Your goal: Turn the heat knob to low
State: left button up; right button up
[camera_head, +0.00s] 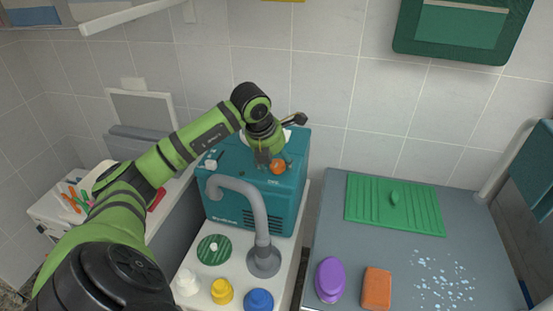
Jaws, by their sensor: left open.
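A teal machine (226,205) stands against the tiled wall, left of centre. An orange knob (278,167) sits on its top toward the right, and a white knob (211,164) toward the left. Their labels and settings are too small to read, so I cannot tell which is the heat knob. My left gripper (276,159) reaches in from the left and points down over the machine's top. It is open, with its fingers close to the orange knob; I cannot tell whether they touch it. My right gripper is not in view.
A grey curved spout (262,225) rises before the machine. In front are a green disc (214,249) and white, yellow and blue items. On the grey table (400,262) at right lie a green ridged board (420,216), a purple item (330,278) and an orange block (377,288).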

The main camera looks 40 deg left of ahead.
pick_arm(q)
jog(key=shift+f, duration=0.15)
jog(key=c, duration=1.1)
